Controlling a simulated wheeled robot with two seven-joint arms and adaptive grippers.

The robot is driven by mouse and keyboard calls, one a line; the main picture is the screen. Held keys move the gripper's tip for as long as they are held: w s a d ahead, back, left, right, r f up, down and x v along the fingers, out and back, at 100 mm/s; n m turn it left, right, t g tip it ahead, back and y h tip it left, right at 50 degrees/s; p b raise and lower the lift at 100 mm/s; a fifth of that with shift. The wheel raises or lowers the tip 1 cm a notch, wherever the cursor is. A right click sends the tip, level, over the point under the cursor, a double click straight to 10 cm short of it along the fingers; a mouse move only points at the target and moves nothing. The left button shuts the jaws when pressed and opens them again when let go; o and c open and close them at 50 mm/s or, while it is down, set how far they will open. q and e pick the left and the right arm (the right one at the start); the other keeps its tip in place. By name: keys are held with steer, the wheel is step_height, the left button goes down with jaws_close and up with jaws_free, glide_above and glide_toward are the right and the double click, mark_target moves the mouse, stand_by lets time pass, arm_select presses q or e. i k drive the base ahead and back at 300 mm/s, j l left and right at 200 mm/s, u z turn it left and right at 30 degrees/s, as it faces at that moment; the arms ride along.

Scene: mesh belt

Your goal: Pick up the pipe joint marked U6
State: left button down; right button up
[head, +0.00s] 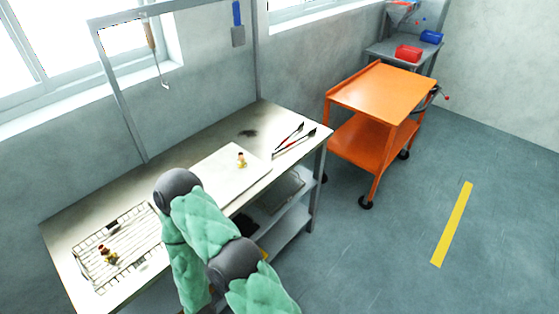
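Two small brass-coloured pipe joints show in the head view. One pipe joint (241,159) stands on a pale board (222,176) in the middle of the workbench. The other, one or more brass and reddish pieces close together (107,256), sits on the mesh belt (140,229) at the bench's left end. No marking can be read on either, so I cannot tell which is U6. A green-sleeved arm of mine bends over the bench's front edge between them. Neither gripper shows.
The workbench (75,222) has long-handled tools (293,143) at its far right and a dark smudge behind the board. Tools hang from a frame above. An orange cart (385,92) stands to the right, with red (408,53) and blue (431,37) bins beyond.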

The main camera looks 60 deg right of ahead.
mark_target(242, 163)
steer(key=i+z, duration=0.1)
steer(key=z, duration=0.4)
steer(key=i+z, duration=0.1)
steer(key=z, duration=0.9)
steer(key=i+j+z, duration=0.1)
steer(key=z, duration=0.4)
steer(key=i+j+z, duration=0.1)
steer(key=i+j, duration=0.05)
